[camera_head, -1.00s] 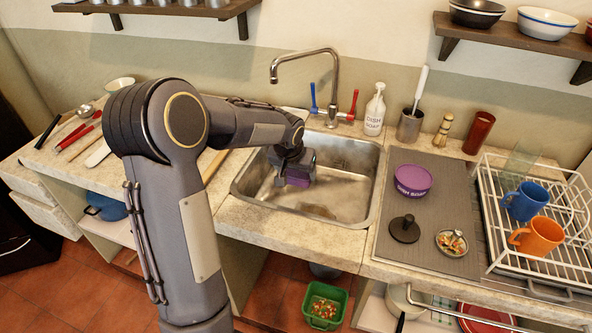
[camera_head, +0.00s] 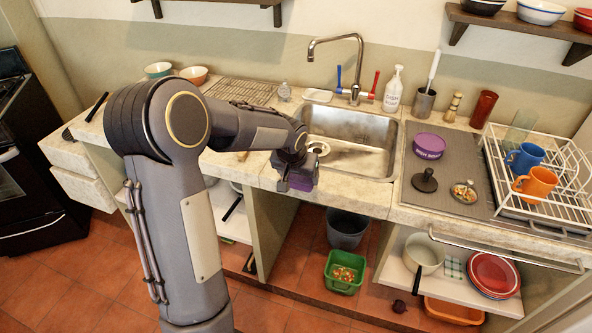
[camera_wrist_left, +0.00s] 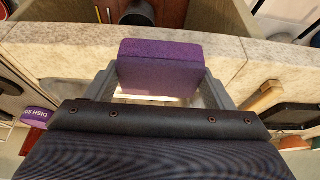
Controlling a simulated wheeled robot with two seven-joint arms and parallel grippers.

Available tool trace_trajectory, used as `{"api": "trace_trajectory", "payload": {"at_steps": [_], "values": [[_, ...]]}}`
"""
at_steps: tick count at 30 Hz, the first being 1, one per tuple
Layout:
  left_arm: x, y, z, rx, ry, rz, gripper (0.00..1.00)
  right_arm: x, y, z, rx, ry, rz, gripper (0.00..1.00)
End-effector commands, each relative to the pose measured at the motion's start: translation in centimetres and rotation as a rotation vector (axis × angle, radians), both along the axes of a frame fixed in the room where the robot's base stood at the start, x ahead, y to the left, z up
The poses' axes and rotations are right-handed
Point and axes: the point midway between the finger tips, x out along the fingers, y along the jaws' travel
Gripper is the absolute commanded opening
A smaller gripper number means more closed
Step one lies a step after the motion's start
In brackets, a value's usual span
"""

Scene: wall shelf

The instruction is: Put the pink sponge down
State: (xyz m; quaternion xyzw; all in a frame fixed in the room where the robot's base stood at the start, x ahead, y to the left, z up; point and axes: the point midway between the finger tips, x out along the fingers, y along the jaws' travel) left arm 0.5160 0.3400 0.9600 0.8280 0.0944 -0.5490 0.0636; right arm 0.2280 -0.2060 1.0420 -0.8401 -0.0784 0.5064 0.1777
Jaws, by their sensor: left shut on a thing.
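The sponge looks purple rather than pink. It shows in the head view (camera_head: 302,181) and in the left wrist view (camera_wrist_left: 160,68). My left gripper (camera_head: 296,177) is shut on the sponge, with one finger on each side of it in the wrist view. I cannot tell whether the sponge touches the counter. My right gripper is not in view.
A white dish (camera_head: 318,95) sits behind the sink near the faucet (camera_head: 357,65). A purple tub (camera_head: 429,145) and a black knob-like item (camera_head: 425,181) stand on the grey mat to the right. A green bin (camera_head: 345,272) is on the floor below. Bare counter (camera_head: 345,190) lies before the sink.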

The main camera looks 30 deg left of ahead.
Motion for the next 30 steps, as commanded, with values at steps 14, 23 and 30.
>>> {"api": "trace_trajectory", "payload": {"at_steps": [14,23,30], "values": [[-3.8,-7.1,-5.1,0.002,0.004,-0.12,0.58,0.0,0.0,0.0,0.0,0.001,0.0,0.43],[-6.9,-12.7,-9.1,0.004,0.005,-0.214,0.58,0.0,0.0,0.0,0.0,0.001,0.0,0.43],[-7.5,-13.9,-10.0,-0.001,-0.001,-0.227,0.58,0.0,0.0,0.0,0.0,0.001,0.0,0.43]]}}
